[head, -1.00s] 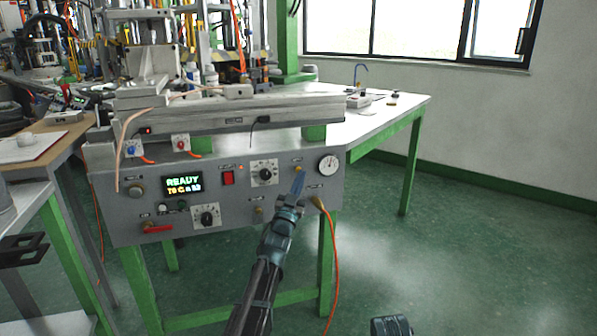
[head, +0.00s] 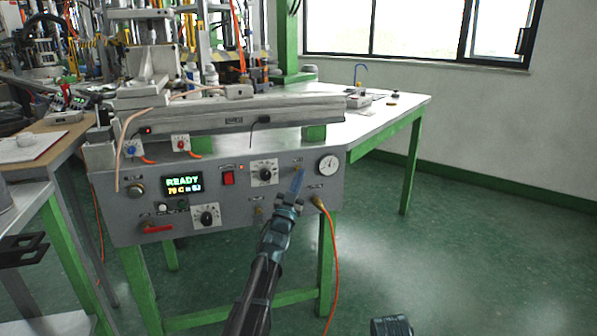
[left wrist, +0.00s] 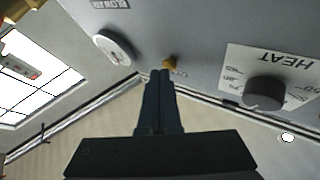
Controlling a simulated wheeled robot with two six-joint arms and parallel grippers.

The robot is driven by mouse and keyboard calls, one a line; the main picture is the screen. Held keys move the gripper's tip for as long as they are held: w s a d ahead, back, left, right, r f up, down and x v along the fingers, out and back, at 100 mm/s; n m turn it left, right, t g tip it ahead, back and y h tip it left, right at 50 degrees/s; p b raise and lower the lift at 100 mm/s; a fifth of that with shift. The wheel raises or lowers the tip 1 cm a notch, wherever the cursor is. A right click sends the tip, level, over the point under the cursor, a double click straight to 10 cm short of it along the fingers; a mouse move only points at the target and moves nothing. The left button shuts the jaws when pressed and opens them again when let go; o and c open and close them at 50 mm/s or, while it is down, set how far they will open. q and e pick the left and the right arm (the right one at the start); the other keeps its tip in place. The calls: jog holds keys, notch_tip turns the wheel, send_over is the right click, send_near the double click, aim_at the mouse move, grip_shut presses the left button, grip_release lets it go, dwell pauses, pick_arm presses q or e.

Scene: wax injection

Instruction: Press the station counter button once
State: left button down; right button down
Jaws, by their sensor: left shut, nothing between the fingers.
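The grey station's front panel (head: 228,225) carries a lit display (head: 182,185) reading READY, with a second line too small to read surely. Below the display are a small white button (head: 162,207) and a small dark button (head: 183,205); their labels are unreadable, so I cannot tell which is the counter button. My left gripper (head: 298,180) is shut and empty at the panel's right part, left of the gauge. In the left wrist view its fingertips (left wrist: 160,76) point at a small brass fitting (left wrist: 170,62); I cannot tell whether they touch it.
The panel also has a red switch (head: 228,178), a heat dial (head: 264,172), a lower dial (head: 207,215), a red-handled valve (head: 157,228) and a pressure gauge (head: 328,164). An orange hose (head: 335,260) hangs at the right.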

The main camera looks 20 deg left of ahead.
pick_arm(q)
jog(key=shift+w+a, duration=0.15)
jog(key=shift+w, duration=0.1)
jog(key=shift+s, duration=0.1)
dwell(0.4)
jog(key=shift+s+d, duration=0.55)
jog(key=shift+s, duration=0.1)
jog(key=shift+s, duration=0.1)
jog(key=s+d, duration=0.1)
jog(key=s, duration=0.1)
jog(key=s+d, duration=0.1)
jog(key=s, duration=0.1)
jog(key=shift+d, duration=0.4)
dwell(0.4)
